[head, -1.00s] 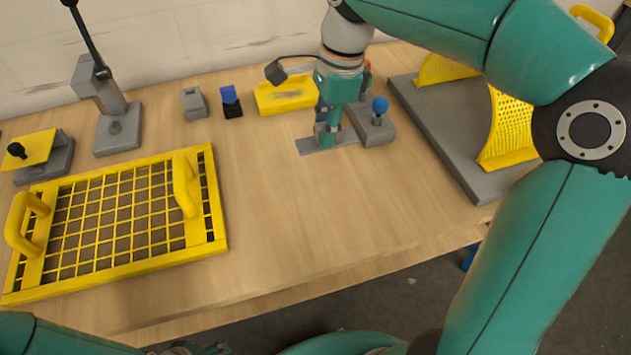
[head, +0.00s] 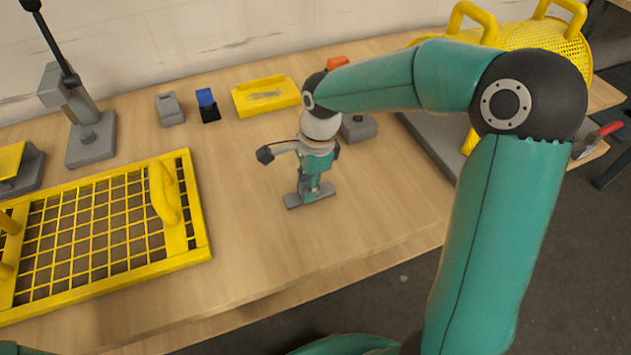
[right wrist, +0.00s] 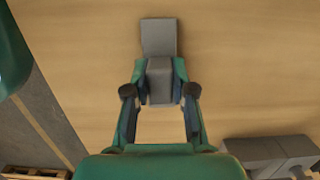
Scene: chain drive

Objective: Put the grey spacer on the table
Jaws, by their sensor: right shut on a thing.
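The grey spacer (head: 322,191) is a flat grey plate with a block-like raised part, held low over the open wood in the middle of the table (head: 250,215). My right gripper (head: 311,187) points down and is shut on its raised part. In the right wrist view the plate of the spacer (right wrist: 159,37) sticks out past the fingertips (right wrist: 160,88), which clasp the block from both sides. Whether its underside touches the wood I cannot tell. My left gripper is not in view.
A yellow grid tray (head: 205,235) lies at the left. A grey block (head: 170,109), a blue-topped black piece (head: 208,105) and a yellow holder (head: 266,96) stand behind the gripper. A grey block (head: 358,128) is close behind it on the right. The wood in front is clear.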

